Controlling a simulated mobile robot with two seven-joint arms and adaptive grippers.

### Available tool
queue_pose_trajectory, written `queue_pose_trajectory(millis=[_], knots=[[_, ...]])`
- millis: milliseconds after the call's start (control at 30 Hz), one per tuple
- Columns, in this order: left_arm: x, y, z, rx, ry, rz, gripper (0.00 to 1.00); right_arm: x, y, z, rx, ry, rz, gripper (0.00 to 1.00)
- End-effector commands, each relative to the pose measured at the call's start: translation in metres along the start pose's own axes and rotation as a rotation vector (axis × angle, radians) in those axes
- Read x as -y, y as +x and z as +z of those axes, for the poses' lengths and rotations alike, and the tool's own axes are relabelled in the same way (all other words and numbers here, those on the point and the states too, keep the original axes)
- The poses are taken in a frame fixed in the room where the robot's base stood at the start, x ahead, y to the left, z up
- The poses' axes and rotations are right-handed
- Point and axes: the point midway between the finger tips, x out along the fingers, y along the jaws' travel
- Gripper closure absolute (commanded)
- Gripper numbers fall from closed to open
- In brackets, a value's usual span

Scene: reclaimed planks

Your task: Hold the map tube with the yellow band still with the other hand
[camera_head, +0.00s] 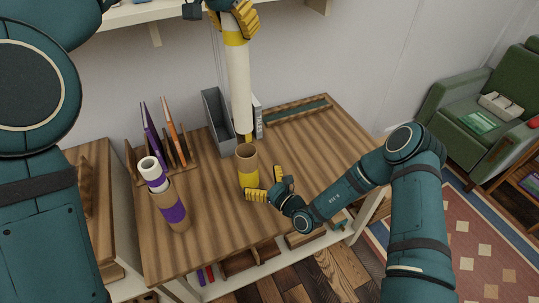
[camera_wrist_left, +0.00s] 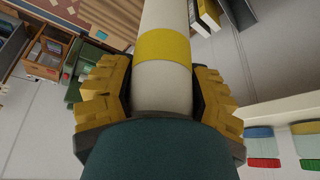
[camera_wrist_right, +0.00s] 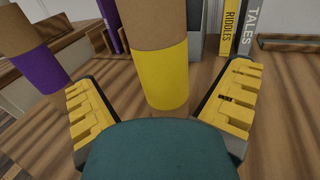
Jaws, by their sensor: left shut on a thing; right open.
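The brown map tube with the yellow band (camera_head: 246,154) stands upright on the wooden table. In the right wrist view its yellow band (camera_wrist_right: 162,78) is between my right gripper's fingers. My right gripper (camera_head: 268,185) is open, low at the tube's side, with gaps visible on both sides of it. My left gripper (camera_head: 234,20) is high above and shut on a white roll with a yellow band (camera_head: 239,85). The roll hangs nearly upright, and its lower end appears above or behind the tube's mouth. The left wrist view shows the roll (camera_wrist_left: 163,85) between the fingers.
A brown tube with a purple band (camera_head: 174,213) stands at the left with a white roll (camera_head: 153,173) in it. Behind are a wooden rack (camera_head: 180,171) with thin books, a grey file holder (camera_head: 218,125) and a shallow tray (camera_head: 297,109). The table's right side is mostly clear.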

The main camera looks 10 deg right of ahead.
Motion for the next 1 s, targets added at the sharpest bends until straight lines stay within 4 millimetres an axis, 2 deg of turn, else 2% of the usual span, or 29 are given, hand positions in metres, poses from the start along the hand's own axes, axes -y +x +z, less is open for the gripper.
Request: queue_pose_trajectory(millis=[200, 400, 800, 867, 1000], knots=[[0.000, 0.000, 0.000, 0.000, 0.000, 0.000, 0.92, -0.001, 0.037, 0.000, 0.001, 0.000, 0.002, 0.00], [0.000, 0.000, 0.000, 0.000, 0.000, 0.000, 0.92, -0.001, 0.058, 0.000, -0.001, -0.001, 0.002, 0.00], [0.000, 0.000, 0.000, 0.000, 0.000, 0.000, 0.92, 0.000, 0.064, 0.000, -0.001, 0.000, 0.001, 0.00], [0.000, 0.000, 0.000, 0.000, 0.000, 0.000, 0.92, 0.000, 0.064, 0.000, -0.001, 0.000, 0.001, 0.18], [0.000, 0.000, 0.000, 0.000, 0.000, 0.000, 0.92, 0.000, 0.064, 0.000, -0.001, 0.000, 0.001, 0.67]])
